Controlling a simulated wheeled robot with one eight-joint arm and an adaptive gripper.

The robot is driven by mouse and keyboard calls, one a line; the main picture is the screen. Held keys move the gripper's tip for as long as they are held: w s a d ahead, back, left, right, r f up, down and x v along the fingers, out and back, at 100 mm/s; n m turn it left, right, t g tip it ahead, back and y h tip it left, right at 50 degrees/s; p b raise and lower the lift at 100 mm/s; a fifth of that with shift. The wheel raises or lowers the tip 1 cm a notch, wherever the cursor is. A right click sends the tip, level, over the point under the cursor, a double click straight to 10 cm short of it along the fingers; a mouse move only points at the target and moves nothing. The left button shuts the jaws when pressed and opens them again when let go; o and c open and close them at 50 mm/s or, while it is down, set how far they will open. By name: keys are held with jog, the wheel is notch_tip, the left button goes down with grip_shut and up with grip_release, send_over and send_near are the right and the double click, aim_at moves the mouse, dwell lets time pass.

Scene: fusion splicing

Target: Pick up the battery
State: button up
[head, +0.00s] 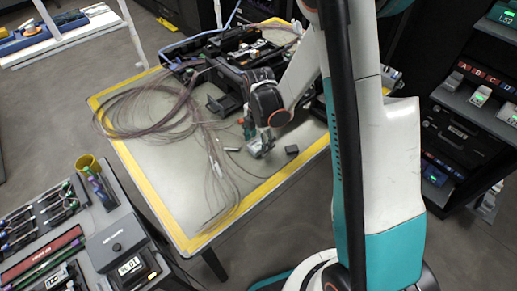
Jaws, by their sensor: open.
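My gripper (262,148) is low over the front part of the yellow-edged table (167,200), with its jaws open. A small dark grey block (292,150) lies on the table just right of the gripper, apart from it. It may be the battery, but it is too small to tell. What is between the jaws is too small to make out. My arm hides the right part of the table.
Loose thin cables (140,110) coil over the table's left half and trail to its front edge. Black equipment (225,75) stands at the back. A tool bench (75,235) is at front left. A shelf rack (470,115) with green-lit units marked with letters is at right.

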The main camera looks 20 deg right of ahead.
aim_at(259, 143)
jog(key=shift+f, duration=0.15)
jog(key=shift+c, duration=0.3)
grip_shut()
notch_tip(259, 143, up, 20)
jog(key=p, duration=0.6)
jog(key=shift+p, duration=0.35)
